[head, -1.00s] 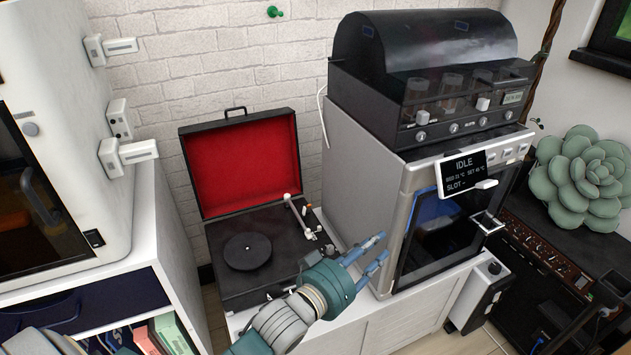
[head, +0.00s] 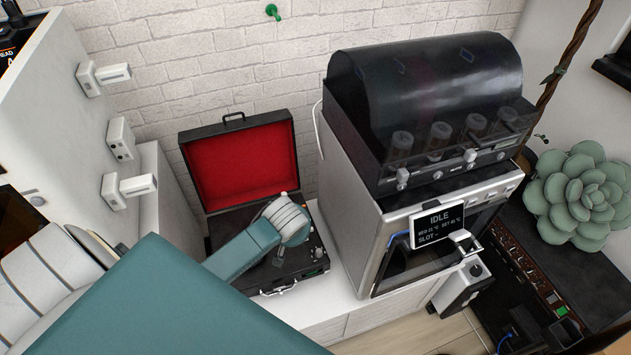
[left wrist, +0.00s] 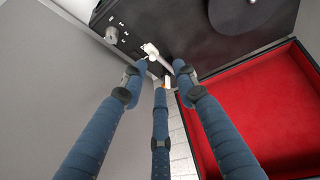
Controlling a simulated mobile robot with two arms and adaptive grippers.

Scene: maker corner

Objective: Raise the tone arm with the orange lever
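The record player (head: 242,167) stands open on the white cabinet, its red-lined lid up. My left arm reaches over it in the head view and covers most of the deck, tone arm and platter. My left gripper (left wrist: 160,73) is open and empty in the left wrist view, its blue fingers apart and pointing at the deck. The white tone arm (left wrist: 152,50) shows just beyond the fingertips. A small orange part (left wrist: 166,85), seemingly the lever, lies between the fingertips; contact with it cannot be told. The dark platter (left wrist: 232,13) is beyond. My right gripper is not in view.
A grey machine (head: 348,165) with an IDLE display (head: 438,226) stands close to the right of the record player, a dark domed unit (head: 428,95) on top. A white enclosure (head: 65,145) is at left. The raised red lid bounds the deck's back.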

